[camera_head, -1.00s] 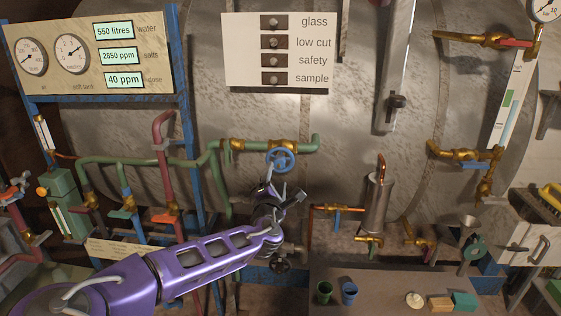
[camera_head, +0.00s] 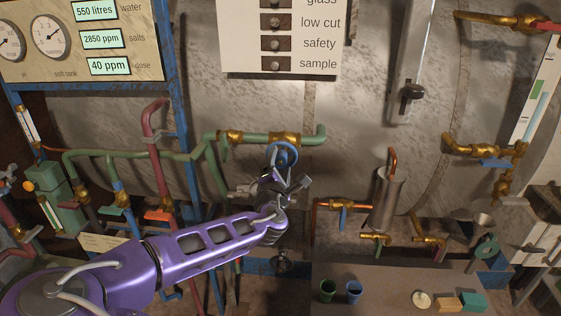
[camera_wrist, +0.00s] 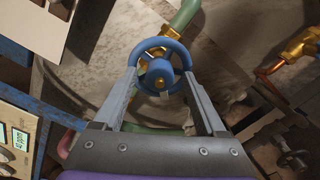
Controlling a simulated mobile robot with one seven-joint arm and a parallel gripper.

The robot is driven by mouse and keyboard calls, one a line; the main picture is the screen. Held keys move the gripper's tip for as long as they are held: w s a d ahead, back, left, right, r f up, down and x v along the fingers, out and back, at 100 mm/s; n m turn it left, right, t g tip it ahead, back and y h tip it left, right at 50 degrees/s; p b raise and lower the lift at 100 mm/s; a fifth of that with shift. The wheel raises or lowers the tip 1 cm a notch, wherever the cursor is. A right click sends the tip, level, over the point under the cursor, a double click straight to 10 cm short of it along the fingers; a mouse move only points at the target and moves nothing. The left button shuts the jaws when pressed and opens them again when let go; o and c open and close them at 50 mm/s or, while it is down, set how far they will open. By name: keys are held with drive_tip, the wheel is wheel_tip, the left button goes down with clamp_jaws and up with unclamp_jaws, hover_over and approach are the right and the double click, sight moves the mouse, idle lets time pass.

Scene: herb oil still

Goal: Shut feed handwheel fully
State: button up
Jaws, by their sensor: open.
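The blue feed handwheel (camera_head: 283,155) sits below a brass valve (camera_head: 285,139) on the green pipe in the head view. In the wrist view my gripper (camera_wrist: 163,82) is open, with one finger at each side of the wheel's lower rim. I cannot tell whether the fingers touch the rim.
A dark handwheel (camera_head: 282,262) sits low below my arm. A copper-topped steel cylinder (camera_head: 387,200) and brass fittings stand to the right. Green pipework (camera_head: 130,154) runs left.

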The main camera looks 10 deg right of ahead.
clamp_jaws()
idle(0.3)
